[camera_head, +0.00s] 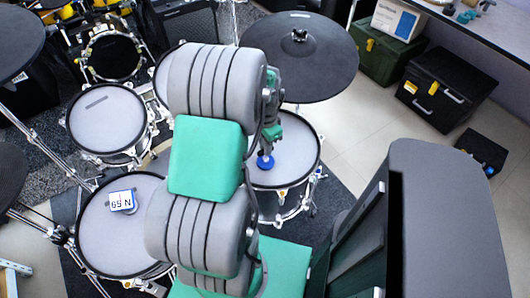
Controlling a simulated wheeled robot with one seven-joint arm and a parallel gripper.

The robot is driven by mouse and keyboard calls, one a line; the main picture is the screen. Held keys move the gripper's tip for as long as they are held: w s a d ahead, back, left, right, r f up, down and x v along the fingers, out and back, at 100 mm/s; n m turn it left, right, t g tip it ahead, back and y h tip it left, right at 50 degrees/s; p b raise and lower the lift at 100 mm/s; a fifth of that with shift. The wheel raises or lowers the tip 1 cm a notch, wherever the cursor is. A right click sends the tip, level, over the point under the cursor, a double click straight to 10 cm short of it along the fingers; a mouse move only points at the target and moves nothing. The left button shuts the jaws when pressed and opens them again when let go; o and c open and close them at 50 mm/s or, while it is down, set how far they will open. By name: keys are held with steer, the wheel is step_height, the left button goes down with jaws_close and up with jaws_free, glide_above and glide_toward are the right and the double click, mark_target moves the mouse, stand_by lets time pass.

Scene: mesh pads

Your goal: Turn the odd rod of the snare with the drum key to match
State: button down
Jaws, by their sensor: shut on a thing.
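My gripper (267,148) is partly hidden behind my own arm, over the white drum (298,158) right of centre. At its tip is a small blue round thing (265,162), which looks like the drum key's handle. It is seen against that drum's head, and I cannot tell its height or whether it touches. Another white drum (100,240) stands at front left, with a small blue-edged gauge (122,201) on its head. The gauge's writing looks upside down, like 65 N. I cannot tell which drum is the snare, and the odd rod cannot be made out.
A dark cymbal (310,60) hangs behind the right drum, and others reach in at the left edge. More drums (107,118) stand at back left. Black (445,85) and green (385,48) cases stand at back right.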

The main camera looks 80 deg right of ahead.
steer(key=shift+r, duration=0.1)
step_height(320, 180, up, 6)
steer(key=p, duration=0.4)
steer(key=shift+p, duration=0.35)
